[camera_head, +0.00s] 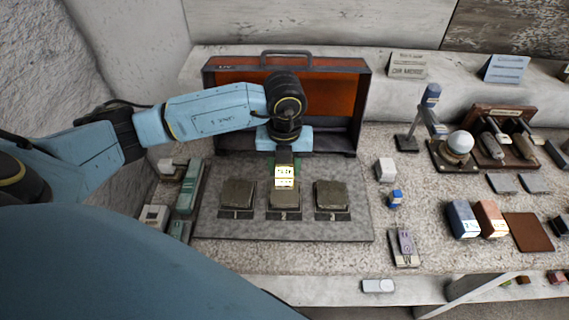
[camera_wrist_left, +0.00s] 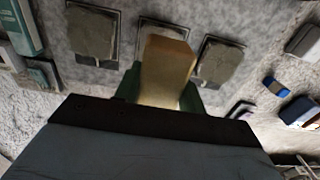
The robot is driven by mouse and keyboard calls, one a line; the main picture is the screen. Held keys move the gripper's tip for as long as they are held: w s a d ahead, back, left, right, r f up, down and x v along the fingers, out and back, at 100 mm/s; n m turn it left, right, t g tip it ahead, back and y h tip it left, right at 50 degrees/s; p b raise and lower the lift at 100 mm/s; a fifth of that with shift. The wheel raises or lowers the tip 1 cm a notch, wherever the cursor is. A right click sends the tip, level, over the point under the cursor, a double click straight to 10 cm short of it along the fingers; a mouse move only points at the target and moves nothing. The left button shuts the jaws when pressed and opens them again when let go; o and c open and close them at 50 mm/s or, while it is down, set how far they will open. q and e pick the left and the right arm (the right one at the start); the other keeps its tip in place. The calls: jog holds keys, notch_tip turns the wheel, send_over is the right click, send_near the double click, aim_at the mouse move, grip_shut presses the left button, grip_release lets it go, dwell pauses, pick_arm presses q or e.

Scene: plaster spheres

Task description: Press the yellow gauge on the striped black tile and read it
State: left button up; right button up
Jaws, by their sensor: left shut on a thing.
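My left gripper (camera_head: 285,164) points down over the grey board and is shut on the yellow gauge (camera_head: 285,177), whose pale display faces the head camera. The gauge also shows between the fingers in the left wrist view (camera_wrist_left: 165,72). It is upright at the middle block (camera_head: 285,195); I cannot tell whether it touches it. Similar dark grey-brown blocks are at the left (camera_head: 238,194) and right (camera_head: 331,194), each with a small label in front. I cannot make out stripes, so I cannot tell which is the striped black tile. My right gripper is not in view.
The grey board (camera_head: 220,229) carries the three blocks. An open orange-lined case (camera_head: 337,95) stands behind it. Green and white devices (camera_head: 190,187) are at its left. A white cube (camera_head: 386,170), a blue piece (camera_head: 396,199) and a purple-grey meter (camera_head: 405,242) are at its right.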

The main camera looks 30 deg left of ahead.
aim_at(284, 192)
pick_arm(q)
jog(key=shift+f+b, duration=2.2)
jog(key=shift+f, duration=0.75)
jog(key=shift+f+b, duration=0.35)
jog(key=shift+f, duration=0.1)
jog(key=shift+s+f, duration=0.1)
jog(key=shift+f, duration=0.05)
jog(key=shift+r+p, duration=2.7)
jog(key=shift+r, duration=0.9)
